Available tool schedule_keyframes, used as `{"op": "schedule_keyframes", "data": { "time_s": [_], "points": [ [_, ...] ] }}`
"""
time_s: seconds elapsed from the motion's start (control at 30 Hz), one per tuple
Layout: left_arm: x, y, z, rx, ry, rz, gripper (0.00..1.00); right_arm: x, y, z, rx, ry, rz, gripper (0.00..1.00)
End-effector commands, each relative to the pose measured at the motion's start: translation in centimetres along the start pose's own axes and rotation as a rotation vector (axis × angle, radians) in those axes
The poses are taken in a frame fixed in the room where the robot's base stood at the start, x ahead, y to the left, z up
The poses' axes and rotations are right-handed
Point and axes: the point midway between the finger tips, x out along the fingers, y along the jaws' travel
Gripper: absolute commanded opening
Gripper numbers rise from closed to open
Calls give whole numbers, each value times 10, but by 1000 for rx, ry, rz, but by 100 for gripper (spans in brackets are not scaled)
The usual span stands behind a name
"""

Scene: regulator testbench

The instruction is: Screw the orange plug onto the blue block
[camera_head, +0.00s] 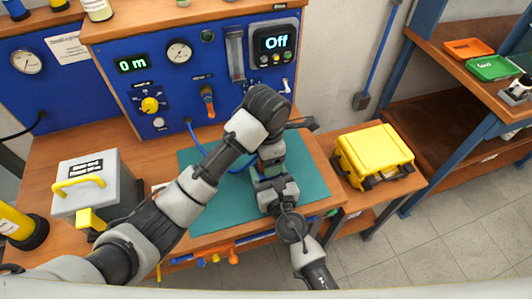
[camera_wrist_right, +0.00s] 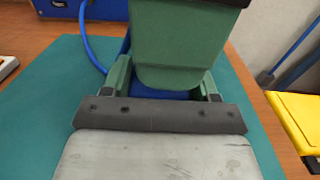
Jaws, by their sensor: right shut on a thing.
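My right gripper (camera_wrist_right: 163,90) shows in the right wrist view, its green fingers on either side of a blue piece that I take to be the blue block (camera_wrist_right: 165,94). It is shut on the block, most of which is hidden. A large green part, likely a finger of my left gripper (camera_wrist_right: 178,50), stands right above the block. In the head view both arms meet over the teal mat (camera_head: 316,190), and the left wrist hides the fingertips. I cannot make out the orange plug between them, nor whether the left gripper holds it.
A blue test panel (camera_head: 120,95) with a gauge, a display reading "Off" and a blue hose stands behind the mat. A grey box (camera_head: 85,185) with a yellow handle is at left, a yellow case (camera_head: 375,152) at right. The mat's right part is clear.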

Motion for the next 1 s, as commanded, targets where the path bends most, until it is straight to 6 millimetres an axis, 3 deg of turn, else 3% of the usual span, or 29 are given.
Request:
{"op": "schedule_keyframes", "data": {
  "time_s": [0.3,0.57,0.77,0.97,1.0],
  "points": [
    [-28,-1,-3,-6,12,-10,67,0,0,0,1,0,0,0],
    [-30,-1,-3,-7,12,-12,67,0,0,0,1,0,0,0],
    [-30,-1,-3,-6,12,-12,97,0,0,0,1,0,0,0],
    [-30,-1,-3,-6,12,-12,97,0,0,0,1,0,0,0],
    [-30,-1,-3,-6,12,-12,97,0,0,0,1,0,0,65]
  ]
}}
